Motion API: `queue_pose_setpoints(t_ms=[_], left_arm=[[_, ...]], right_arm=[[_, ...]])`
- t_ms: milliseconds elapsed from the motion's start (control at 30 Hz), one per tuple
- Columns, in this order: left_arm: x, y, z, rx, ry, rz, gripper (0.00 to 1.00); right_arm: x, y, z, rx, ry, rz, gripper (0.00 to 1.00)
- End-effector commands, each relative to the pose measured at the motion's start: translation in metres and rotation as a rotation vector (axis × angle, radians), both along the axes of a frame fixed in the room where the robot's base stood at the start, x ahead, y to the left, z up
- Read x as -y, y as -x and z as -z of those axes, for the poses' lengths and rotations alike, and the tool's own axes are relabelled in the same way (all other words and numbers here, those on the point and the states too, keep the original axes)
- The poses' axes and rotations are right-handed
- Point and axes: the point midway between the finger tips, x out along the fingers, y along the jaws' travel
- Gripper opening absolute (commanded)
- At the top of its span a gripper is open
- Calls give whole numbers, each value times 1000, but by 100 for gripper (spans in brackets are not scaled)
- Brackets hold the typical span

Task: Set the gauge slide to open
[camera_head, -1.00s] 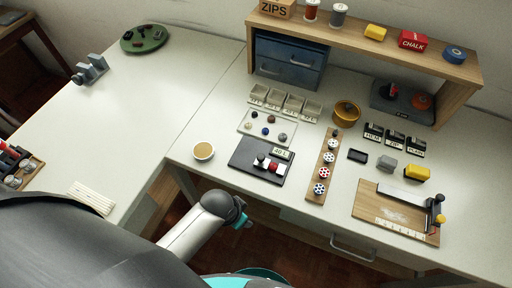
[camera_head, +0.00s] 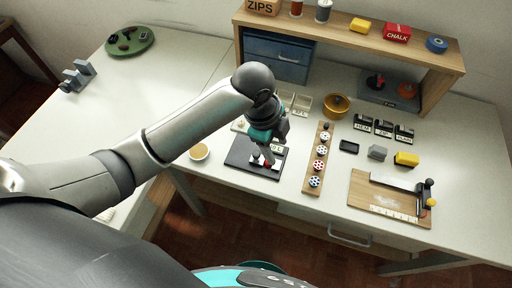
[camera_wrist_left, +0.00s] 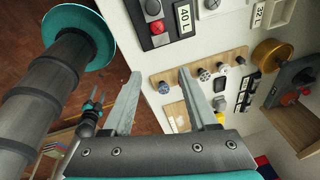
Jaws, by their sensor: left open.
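A black plate (camera_head: 238,158) with a 40 L label, a red block and a white-and-black part lies on the bench; it looks like the gauge. My left gripper (camera_head: 268,150) hangs over its right part and hides some of it, including the slide's exact position. In the left wrist view the open, empty left gripper (camera_wrist_left: 160,74) has its fingers apart. The plate's red part (camera_wrist_left: 157,27) and 40 L label (camera_wrist_left: 185,18) lie beyond the fingertips there. I cannot tell contact. My right gripper is not clearly in view.
A wooden strip (camera_head: 309,180) with several patterned knobs stands just right of the plate. A small round tan-topped dish (camera_head: 199,151) is to its left. A wooden board (camera_head: 365,192) with a metal bar is further right. A shelf (camera_head: 345,34) stands behind.

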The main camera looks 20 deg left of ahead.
Motion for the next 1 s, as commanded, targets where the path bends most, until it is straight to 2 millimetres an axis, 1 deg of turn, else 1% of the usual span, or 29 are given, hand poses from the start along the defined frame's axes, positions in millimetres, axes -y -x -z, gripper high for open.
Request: queue_pose_setpoints(t_ms=[33, 100, 200, 300, 400, 500, 567, 667, 767, 1000], left_arm=[[-7, -8, -12, 11, -39, 88, 59], [-15, -13, -25, 9, -89, 214, 59], [-29, -19, -43, -1, -153, 366, 59], [-41, -23, -57, -17, -201, 480, 59], [-49, -25, -66, -30, -230, 553, 59], [-53, -25, -69, -39, -242, 586, 59], [-53, -25, -67, -42, -245, 593, 59], [-54, -24, -56, -44, -245, 593, 59], [-53, -24, -38, -44, -244, 593, 59], [-53, -24, 15, -43, -244, 591, 59]], right_arm=[[0, 0, -1, 0, 0, 0, 50], [0, 0, -2, 0, 0, 0, 50], [0, 0, -3, 0, 0, 0, 50], [0, 0, -4, 0, 0, 0, 50], [0, 0, -4, 0, 0, 0, 50], [0, 0, -4, 0, 0, 0, 50], [0, 0, -4, 0, 0, 0, 50], [0, 0, -1, 1, 0, 0, 50], [0, 0, 2, 1, 0, 0, 50], [0, 0, 13, 1, 1, 0, 50]])
